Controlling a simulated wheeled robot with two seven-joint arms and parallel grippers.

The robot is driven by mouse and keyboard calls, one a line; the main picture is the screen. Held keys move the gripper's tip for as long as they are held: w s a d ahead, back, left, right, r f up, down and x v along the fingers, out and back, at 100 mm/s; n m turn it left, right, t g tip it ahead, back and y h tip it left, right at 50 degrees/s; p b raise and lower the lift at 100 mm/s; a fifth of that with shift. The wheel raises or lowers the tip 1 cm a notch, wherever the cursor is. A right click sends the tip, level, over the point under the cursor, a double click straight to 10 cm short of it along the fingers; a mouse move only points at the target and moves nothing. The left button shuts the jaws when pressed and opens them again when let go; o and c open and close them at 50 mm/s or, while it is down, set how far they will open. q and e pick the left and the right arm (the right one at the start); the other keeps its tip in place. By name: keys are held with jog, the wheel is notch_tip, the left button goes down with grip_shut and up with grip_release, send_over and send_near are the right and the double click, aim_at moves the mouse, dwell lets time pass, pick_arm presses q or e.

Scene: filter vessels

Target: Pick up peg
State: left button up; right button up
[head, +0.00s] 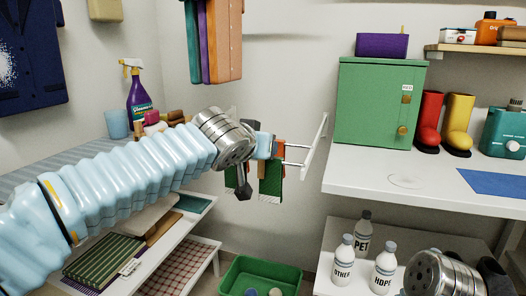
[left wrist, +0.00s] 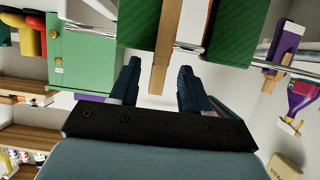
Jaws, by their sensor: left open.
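My left gripper (head: 266,147) reaches toward a wall rack in the head view, its fingers small and partly hidden. In the left wrist view my left gripper (left wrist: 158,84) is open, with its two dark fingers apart. A light brown wooden strip (left wrist: 165,45) shows in the space between the fingers, its end near their tips. I cannot tell whether it is the peg, nor whether a finger touches it. No other thing is clearly a peg. At the bottom right of the head view, my right gripper (head: 495,276) is cut off by the frame edge.
The white wall rack (head: 313,150) has green and orange-brown items hanging from it. A green cabinet (head: 375,105) stands on the white counter (head: 350,175) at right. A green bin (head: 235,272) is on the floor below. White labelled bottles (head: 384,268) stand on the lower right shelf.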

pick_arm(q)
jog(key=x, duration=0.3)
jog(key=shift+w+d+f+p, duration=0.2)
jog(key=shift+w+p, duration=0.1)
jog(key=shift+p, duration=0.1)
jog(key=shift+c, duration=0.3)
grip_shut()
